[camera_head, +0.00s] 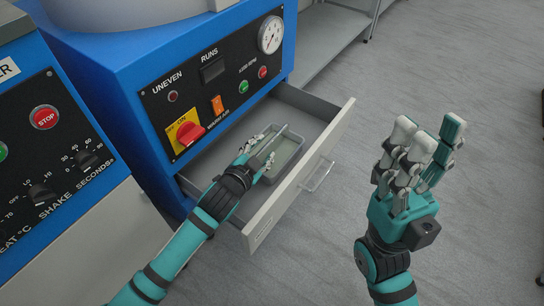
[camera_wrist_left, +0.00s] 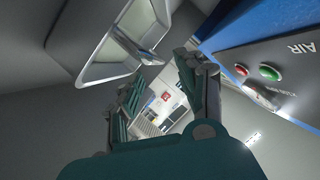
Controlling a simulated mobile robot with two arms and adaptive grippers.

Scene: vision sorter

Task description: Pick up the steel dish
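A grey rectangular steel dish (camera_head: 292,150) lies in the open drawer, below the control panel. A thin grey bar (camera_head: 279,139) shows over the dish, between my fingers; I cannot tell whether it is loose. My left gripper (camera_head: 262,147) is at the dish's near left side, fingers apart, partly hiding it. In the left wrist view the left gripper's fingers (camera_wrist_left: 158,82) stand apart, and a grey rimmed shape, probably the dish (camera_wrist_left: 104,66), is above them. Contact cannot be told. My right gripper (camera_head: 430,150) is raised at the right, open and empty.
The drawer's pale front (camera_head: 300,180) with its handle (camera_head: 318,175) stands pulled out from the blue machine (camera_head: 110,75). A red knob (camera_head: 190,133) juts from the panel above the left arm. Another machine (camera_head: 50,150) is at the left. The floor at the right is clear.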

